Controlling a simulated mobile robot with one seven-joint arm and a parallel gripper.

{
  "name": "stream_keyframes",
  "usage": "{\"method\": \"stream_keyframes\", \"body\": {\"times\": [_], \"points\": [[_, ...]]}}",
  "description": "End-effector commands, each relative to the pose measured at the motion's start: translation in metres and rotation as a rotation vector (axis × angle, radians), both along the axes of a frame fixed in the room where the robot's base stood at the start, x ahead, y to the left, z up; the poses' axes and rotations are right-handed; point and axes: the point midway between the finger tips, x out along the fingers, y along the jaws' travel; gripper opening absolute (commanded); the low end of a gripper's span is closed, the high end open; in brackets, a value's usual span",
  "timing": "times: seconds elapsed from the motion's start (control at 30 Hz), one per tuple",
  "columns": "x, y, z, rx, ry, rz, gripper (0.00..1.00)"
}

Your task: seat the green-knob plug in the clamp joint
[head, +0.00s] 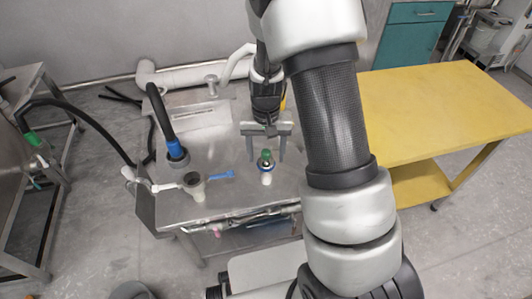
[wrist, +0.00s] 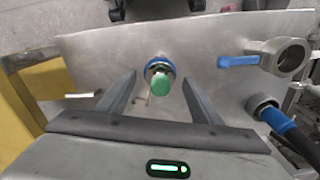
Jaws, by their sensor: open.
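The green-knob plug (head: 266,156) stands upright near the front right of the metal table, its green knob on top. A blue ring surrounds it, with a pale stub below. It also shows in the wrist view (wrist: 162,86). The clamp joint (head: 193,182) stands to its left, with a round open mouth and a blue lever (head: 221,174) pointing right; it is at the upper right in the wrist view (wrist: 288,58). My gripper (head: 266,158) is open, pointing down, with one finger on each side of the plug. I cannot tell whether either finger touches it.
A black hose with a blue collar (head: 177,150) rises from the table behind the clamp joint. Another black hose (head: 85,117) crosses from the left. A white pipe (head: 190,76) lies along the back. A yellow table (head: 440,105) on the right has a clear top.

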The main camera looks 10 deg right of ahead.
Motion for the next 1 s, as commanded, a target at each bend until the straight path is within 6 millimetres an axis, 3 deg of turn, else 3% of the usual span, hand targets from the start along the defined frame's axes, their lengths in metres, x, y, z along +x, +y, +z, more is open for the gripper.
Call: {"method": "stream_keyframes", "body": {"times": [0.17,0.6,0.8,1.0], "points": [[0.001,0.000,0.030,0.001,-0.005,0.001,0.60],[0.001,0.000,0.135,0.001,-0.005,0.001,0.60],[0.001,0.000,0.163,0.000,-0.003,0.001,0.60],[0.000,0.000,0.171,0.000,-0.001,0.000,0.60]]}}
